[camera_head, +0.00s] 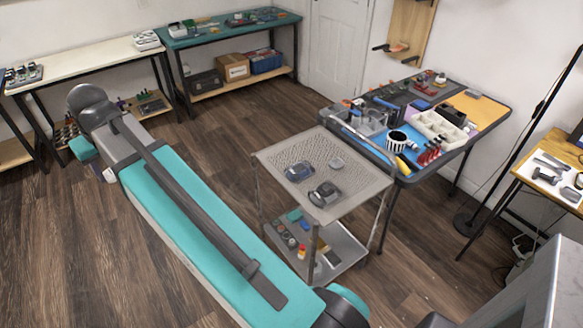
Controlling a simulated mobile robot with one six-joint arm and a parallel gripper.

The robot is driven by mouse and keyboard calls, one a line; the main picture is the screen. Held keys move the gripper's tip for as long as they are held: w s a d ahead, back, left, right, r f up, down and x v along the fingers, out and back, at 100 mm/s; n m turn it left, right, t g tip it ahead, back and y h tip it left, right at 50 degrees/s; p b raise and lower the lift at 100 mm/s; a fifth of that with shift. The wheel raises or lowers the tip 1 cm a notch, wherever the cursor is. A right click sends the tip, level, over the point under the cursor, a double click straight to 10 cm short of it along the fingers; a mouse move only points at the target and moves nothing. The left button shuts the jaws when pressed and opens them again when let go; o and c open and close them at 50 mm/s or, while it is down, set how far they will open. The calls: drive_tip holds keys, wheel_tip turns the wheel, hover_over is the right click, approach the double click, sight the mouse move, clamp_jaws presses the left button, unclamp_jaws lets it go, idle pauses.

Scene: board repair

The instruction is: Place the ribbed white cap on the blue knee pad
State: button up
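A dark blue pad (299,172), which looks like the blue knee pad, lies on the perforated top of the grey cart (268,158) in the middle. A small pale grey piece (336,163) lies behind it to the right, apart from it. This may be the ribbed white cap, but it is too small to make out ribs. A dark grey pad-like thing (324,194) lies nearer on the same top. My teal arm runs from the lower right to the upper left, away from the cart. Its gripper fingers do not show.
Right of the cart is a crowded table with a black-and-white striped round thing (396,141) and a white divided tray (440,128). The cart's lower shelf (345,246) holds small items. Benches line the back wall. A thin stand (530,120) rises at right. Floor at left is clear.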

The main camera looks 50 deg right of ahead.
drive_tip(key=s+d+f+p, duration=0.1)
drive_tip(key=s+d+f, duration=0.25)
drive_tip(key=d, duration=0.55)
drive_tip(key=s+d+f+n+p, duration=0.1)
drive_tip(key=s+d+f, duration=0.25)
drive_tip(key=d, duration=0.55)
drive_tip(key=s+d+f+p, duration=0.1)
drive_tip(key=s+d+f, duration=0.25)
drive_tip(key=d, duration=0.55)
drive_tip(key=s+d+f+p, duration=0.1)
drive_tip(key=s+d+f, duration=0.4)
drive_tip(key=s+d, duration=0.3)
drive_tip(key=s+d+f+p, duration=0.1)
drive_tip(key=s+d+f, duration=0.4)
drive_tip(key=s+d, duration=0.3)
drive_tip(key=s, duration=0.4)
drive_tip(key=shift+d+n+y, duration=0.25)
drive_tip(key=shift+n+y, duration=0.05)
drive_tip(key=shift+d+r, duration=0.1)
